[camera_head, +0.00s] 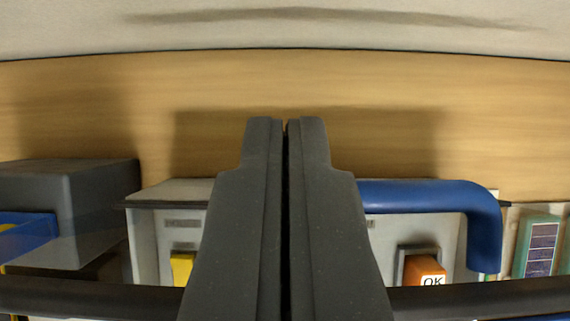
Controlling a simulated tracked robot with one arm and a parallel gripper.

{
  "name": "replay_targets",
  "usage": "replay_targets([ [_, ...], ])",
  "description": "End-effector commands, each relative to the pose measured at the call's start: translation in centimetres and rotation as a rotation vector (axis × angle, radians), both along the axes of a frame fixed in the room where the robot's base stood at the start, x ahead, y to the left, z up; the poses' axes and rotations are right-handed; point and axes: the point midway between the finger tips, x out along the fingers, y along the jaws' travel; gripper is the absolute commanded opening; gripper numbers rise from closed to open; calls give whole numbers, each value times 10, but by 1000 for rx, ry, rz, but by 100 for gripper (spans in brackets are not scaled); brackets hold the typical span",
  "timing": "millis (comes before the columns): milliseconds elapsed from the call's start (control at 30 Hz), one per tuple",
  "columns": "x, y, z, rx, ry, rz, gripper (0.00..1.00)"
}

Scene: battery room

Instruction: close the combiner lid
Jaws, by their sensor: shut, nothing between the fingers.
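My gripper (286,130) is shut and empty, its two dark fingers side by side in the middle of the picture. Behind it stands a pale grey box (145,240) with a thin dark top edge. Its front shows a yellow part (182,268) on the left and an orange block marked OK (424,271) on the right. A thick blue bent bar (484,235) runs along the box's upper right and turns down. The fingers hide the middle of the box. I cannot tell which part is the combiner lid, or whether it is open.
A dark grey box (75,180) with a blue part (28,233) stands at the left. A green panelled unit (541,245) stands at the far right. A dark bar (480,297) crosses low, behind the fingers. The wood-coloured surface (400,85) above the boxes is bare.

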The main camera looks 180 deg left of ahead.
Motion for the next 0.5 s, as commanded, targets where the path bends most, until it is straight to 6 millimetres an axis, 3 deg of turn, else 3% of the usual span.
replay_targets([
  [500, -33, 0, 4, 1, 2, -1, 0],
])
